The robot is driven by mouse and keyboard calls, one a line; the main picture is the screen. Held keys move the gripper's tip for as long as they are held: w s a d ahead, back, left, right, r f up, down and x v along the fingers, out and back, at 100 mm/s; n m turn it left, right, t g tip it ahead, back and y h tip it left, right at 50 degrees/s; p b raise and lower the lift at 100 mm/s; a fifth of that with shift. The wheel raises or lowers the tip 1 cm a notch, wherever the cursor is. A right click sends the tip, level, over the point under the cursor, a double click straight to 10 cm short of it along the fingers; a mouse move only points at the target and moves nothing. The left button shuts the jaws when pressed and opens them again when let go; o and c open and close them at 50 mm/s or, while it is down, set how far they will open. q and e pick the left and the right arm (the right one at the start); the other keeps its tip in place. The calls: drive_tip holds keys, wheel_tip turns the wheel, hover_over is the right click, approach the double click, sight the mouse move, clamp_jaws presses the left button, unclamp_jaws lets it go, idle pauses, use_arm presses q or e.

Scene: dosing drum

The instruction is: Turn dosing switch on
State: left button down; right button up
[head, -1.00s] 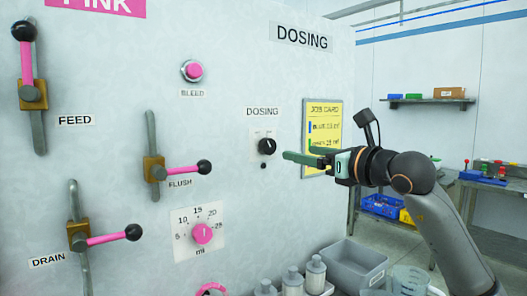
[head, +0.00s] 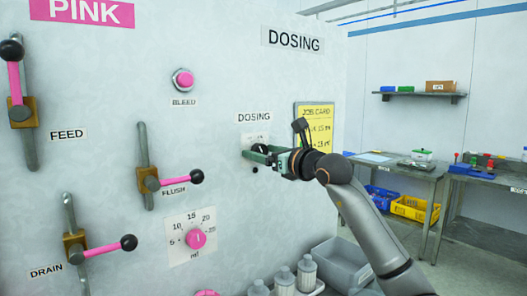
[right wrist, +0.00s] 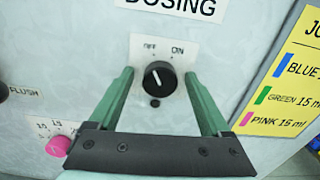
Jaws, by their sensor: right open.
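The dosing switch is a black round knob (right wrist: 159,79) on a small white plate marked OFF and ON in the right wrist view. Its white mark seems to tilt toward OFF. My right gripper (head: 258,153) is at the switch on the white panel in the head view and partly hides it. In the right wrist view its green fingers are open, one on each side of the knob, with gaps visible on both sides. My left gripper is not in view.
A yellow job card (head: 314,120) hangs right of the switch. The pink flush lever (head: 180,180) and pink dose dial (head: 196,239) are to the left and below. Bottles (head: 306,272) and a grey bin (head: 343,266) stand below.

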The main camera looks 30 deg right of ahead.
clamp_jaws()
idle(0.6)
drive_tip(key=m+b, duration=0.1)
drive_tip(key=m, duration=0.1)
drive_tip(key=shift+f+m, duration=0.1)
drive_tip(key=shift+m, duration=0.3)
drive_tip(key=m, duration=0.2)
drive_tip(key=shift+m, duration=0.3)
drive_tip(key=m, duration=0.2)
drive_tip(key=shift+m, duration=0.3)
drive_tip(key=shift+d+m, duration=0.1)
drive_tip(key=shift+m, duration=1.8)
